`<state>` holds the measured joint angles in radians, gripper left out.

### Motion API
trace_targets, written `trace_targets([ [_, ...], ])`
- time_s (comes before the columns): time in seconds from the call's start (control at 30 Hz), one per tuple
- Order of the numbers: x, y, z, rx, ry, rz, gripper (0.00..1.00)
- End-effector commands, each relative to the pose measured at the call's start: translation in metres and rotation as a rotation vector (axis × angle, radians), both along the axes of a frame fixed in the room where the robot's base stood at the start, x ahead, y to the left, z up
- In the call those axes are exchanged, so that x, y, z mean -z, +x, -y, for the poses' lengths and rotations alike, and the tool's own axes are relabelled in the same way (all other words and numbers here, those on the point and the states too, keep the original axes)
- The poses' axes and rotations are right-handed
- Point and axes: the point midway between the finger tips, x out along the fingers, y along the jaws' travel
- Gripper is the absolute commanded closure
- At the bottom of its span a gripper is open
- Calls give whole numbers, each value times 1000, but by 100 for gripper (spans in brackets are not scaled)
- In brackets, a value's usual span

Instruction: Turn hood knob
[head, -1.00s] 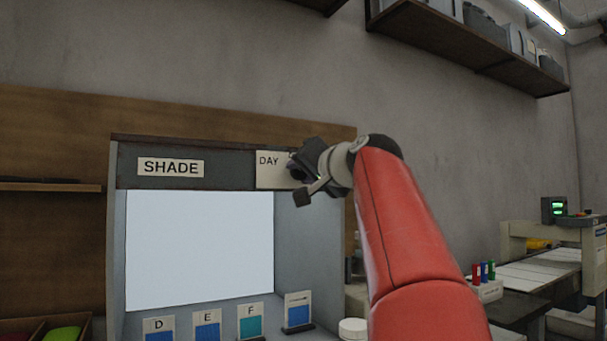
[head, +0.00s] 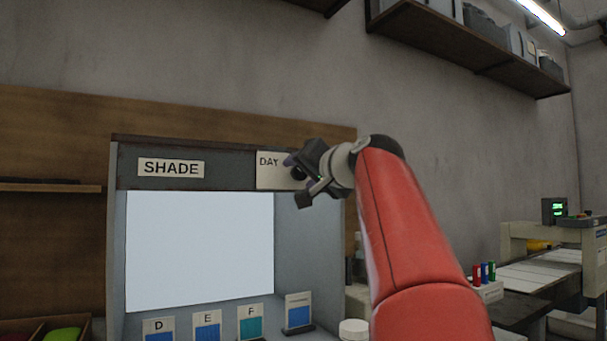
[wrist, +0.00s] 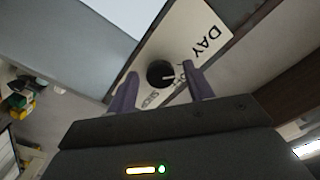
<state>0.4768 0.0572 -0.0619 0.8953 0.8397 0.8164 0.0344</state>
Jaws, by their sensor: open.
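The knob (wrist: 160,73) is round and black with a pale pointer mark, set on a cream label plate (wrist: 183,38) that reads DAY. In the wrist view the mark points right, towards the right finger. My gripper (wrist: 160,69) is open, with one purple finger on each side of the knob and a visible gap to each. I cannot tell how deep the fingertips reach. The right finger partly covers smaller lettering. In the head view the plate (head: 268,166) is at the upper right of the grey hood (head: 230,160), and my gripper covers its right part.
The hood bears a SHADE sign (head: 171,168) above a lit white panel (head: 200,250). Several sample cards (head: 249,322) stand below. A shelf (head: 450,45) hangs at the upper right. A bench (head: 515,300) with small coloured bottles is at the right.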

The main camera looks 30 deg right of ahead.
Motion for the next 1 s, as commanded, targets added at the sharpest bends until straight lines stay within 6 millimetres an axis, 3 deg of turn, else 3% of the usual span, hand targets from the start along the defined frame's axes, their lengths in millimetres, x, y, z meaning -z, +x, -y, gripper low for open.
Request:
trace_targets([
  [0.43, 1, -67, 2, 1, -1, 0, 48],
  [1.0, 0, -74, 3, 0, 0, 0, 48],
])
